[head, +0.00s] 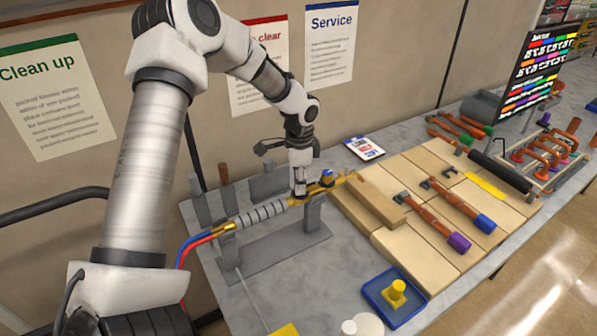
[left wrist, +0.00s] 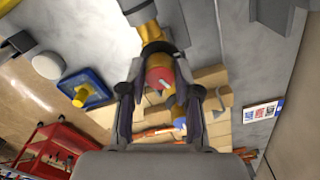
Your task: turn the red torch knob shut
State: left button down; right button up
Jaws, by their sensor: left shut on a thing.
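The torch (head: 262,213) lies across a grey stand (head: 285,255) on the bench, with a ribbed grey grip and brass ends. Red and blue hoses run from its left end. My left gripper (head: 300,192) reaches down from above onto the torch's brass part. In the left wrist view the red knob (left wrist: 160,78) sits between the two fingers, and my left gripper (left wrist: 161,82) is shut on it. In the head view the gripper hides the red knob. A blue knob (head: 327,176) shows just right of the gripper, and also in the left wrist view (left wrist: 180,124). My right gripper is not in view.
Wooden blocks (head: 415,172) with several tools cover the bench right of the torch. A blue tray (head: 376,301) with a yellow piece stands in front. A small card (head: 364,148) lies behind. Grey upright posts (head: 200,199) stand left of the torch.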

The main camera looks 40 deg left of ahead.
pick_arm(q)
jog(key=shift+f+m+p, duration=0.1)
jog(key=shift+m+p, duration=0.7)
jog(key=shift+m, duration=1.2)
jog(key=shift+d, duration=0.1)
jog(key=c, duration=0.9)
grip_release()
jog(key=shift+o, duration=0.4)
jog(key=shift+w, duration=0.1)
notch_tip(320, 180, up, 12)
jog(key=shift+w, duration=0.1)
jog(key=shift+f, duration=0.1)
